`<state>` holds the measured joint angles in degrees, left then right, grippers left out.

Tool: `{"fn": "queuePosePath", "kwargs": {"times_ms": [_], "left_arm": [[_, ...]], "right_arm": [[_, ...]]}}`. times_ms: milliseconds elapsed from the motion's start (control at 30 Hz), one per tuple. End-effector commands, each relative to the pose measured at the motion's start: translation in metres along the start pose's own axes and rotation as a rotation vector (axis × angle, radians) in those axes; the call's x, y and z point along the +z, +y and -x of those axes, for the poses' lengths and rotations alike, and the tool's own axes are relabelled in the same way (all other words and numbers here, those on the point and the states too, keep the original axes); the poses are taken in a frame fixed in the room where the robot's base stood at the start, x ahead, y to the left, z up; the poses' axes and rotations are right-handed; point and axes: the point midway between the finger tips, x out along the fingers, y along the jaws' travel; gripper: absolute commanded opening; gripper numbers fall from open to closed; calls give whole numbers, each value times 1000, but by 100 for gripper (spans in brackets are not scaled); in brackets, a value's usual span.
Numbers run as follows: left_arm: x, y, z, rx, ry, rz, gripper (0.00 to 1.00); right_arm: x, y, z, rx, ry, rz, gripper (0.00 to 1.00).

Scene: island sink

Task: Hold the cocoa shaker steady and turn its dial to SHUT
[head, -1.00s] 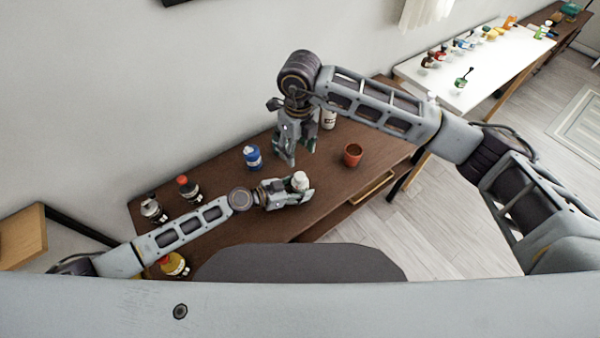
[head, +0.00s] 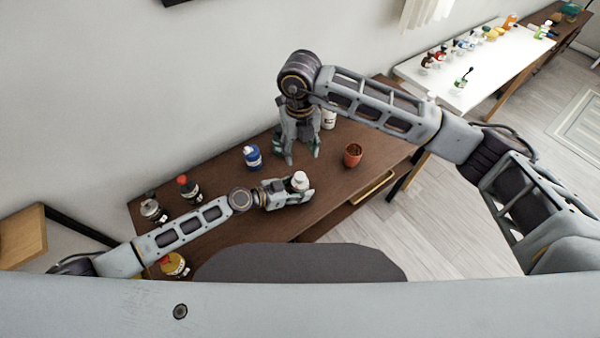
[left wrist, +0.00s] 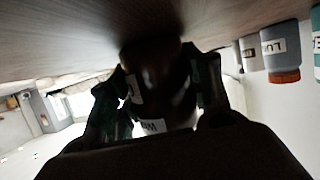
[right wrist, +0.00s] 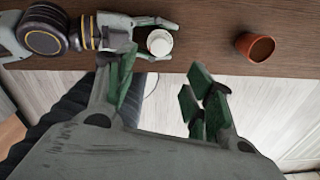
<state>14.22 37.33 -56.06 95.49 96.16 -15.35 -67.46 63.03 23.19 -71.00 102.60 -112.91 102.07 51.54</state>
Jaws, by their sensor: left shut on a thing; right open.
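The cocoa shaker (head: 300,181), seen as a round white top, stands at the front part of the brown table. My left gripper (head: 296,196) is shut around it from the left. The right wrist view shows the white top (right wrist: 160,42) from above between the left gripper's fingers; no dial marking is readable. In the left wrist view the held body (left wrist: 155,85) is dark, with part of a label near its white end. My right gripper (head: 302,158) is open and empty, behind the shaker in the head view. Its spread fingers also show in the right wrist view (right wrist: 160,85).
A terracotta cup (head: 352,155) with dark contents stands right of the shaker. A blue bottle (head: 252,157), a red-capped bottle (head: 188,187), a dark-capped jar (head: 153,209) and a yellow container (head: 174,264) stand leftward. A white bottle (head: 329,118) is partly behind my right arm.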

Motion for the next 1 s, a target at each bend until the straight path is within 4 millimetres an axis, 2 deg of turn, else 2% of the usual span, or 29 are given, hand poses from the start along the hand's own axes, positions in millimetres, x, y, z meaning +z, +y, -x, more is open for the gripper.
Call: {"fn": "queuePosePath", "kwargs": {"times_ms": [167,367,1000], "left_arm": [[0,0,0,0,0,0,23],[0,0,0,0,0,0,23],[0,0,0,0,0,0,23]], "right_arm": [[0,0,-6,0,2,0,53],[0,0,-22,1,2,0,53],[0,0,-103,0,2,1,53]]}}
